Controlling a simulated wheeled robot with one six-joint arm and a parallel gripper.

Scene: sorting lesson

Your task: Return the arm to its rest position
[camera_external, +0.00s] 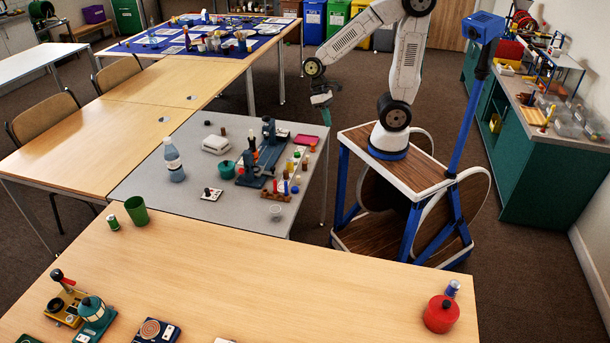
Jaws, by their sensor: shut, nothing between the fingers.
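My gripper (323,103) hangs from my white arm in the upper middle of the view. It points down, near the far right corner of the grey table (140,187). It is shut and holds nothing. My arm is raised and bent over my wheeled base, reaching left. My gripper is apart from the things on the grey table; its height above the table edge is hard to judge.
A wooden table (270,275) stands in front. A green cabinet (535,170) is at right. Floor around my base is clear.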

